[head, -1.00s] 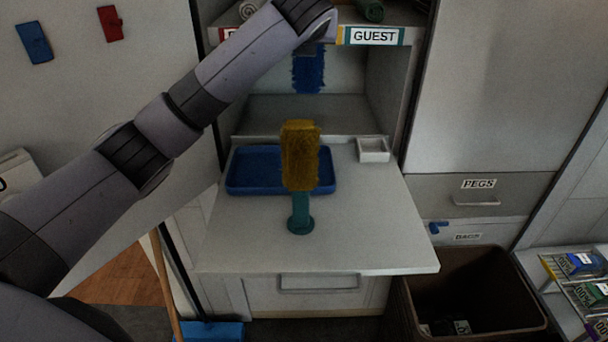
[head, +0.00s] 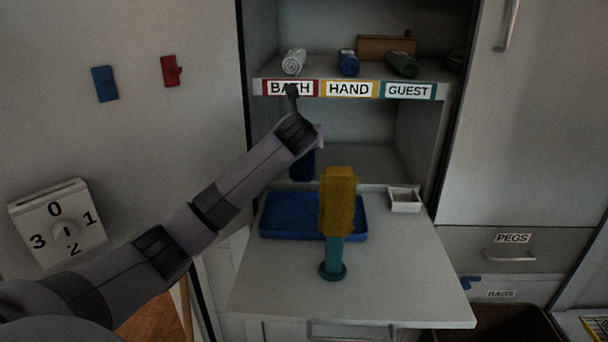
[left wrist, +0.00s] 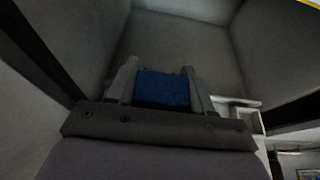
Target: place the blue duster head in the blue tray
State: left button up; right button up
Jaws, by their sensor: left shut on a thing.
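My left gripper (left wrist: 163,88) is shut on the blue duster head (left wrist: 163,91), which sits between its two fingers in the left wrist view. In the head view the blue duster head (head: 302,167) hangs below my left wrist, dark and partly hidden by it. It appears just above the back edge of the blue tray (head: 285,232); I cannot tell the exact gap. The tray lies on the pull-out counter and looks empty where it shows. My right gripper is in neither view.
A yellow duster head (head: 338,200) stands upright on a teal handle (head: 333,262) in front of the tray's right part. A small white dish (head: 404,200) sits right of the tray. A labelled shelf (head: 350,89) with rolled towels is above. The counter front (head: 400,290) is clear.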

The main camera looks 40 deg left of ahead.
aim_at(302, 170)
pick_arm(q)
notch_tip(302, 170, down, 8)
jog(key=shift+f+b, duration=0.25)
jog(key=shift+b, duration=0.1)
jog(key=shift+f, duration=0.1)
jog(key=o, duration=1)
jog(key=shift+o, duration=0.2)
jog(key=shift+s+d+r, duration=0.15)
jog(key=shift+s+r, duration=0.1)
jog(key=v, duration=1.1)
jog(key=shift+s+p, duration=0.15)
jog(key=shift+p, duration=0.3)
